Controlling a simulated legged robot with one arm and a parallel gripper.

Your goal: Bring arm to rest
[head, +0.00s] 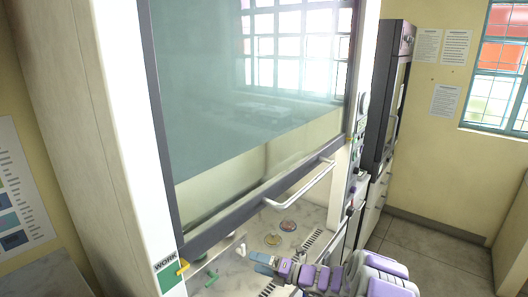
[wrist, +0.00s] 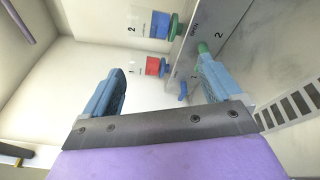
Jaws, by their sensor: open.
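My gripper (head: 262,262) shows at the bottom middle of the head view, in the lower opening of a glass-fronted cabinet. My arm reaches it from the lower right. In the wrist view, the two blue fingers of my gripper (wrist: 160,62) stand wide apart with nothing held between them.
The cabinet's glass front (head: 250,90) has a white bar handle (head: 302,187) near my arm. A dark appliance (head: 390,95) stands right. Floor (head: 440,260) is clear at lower right.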

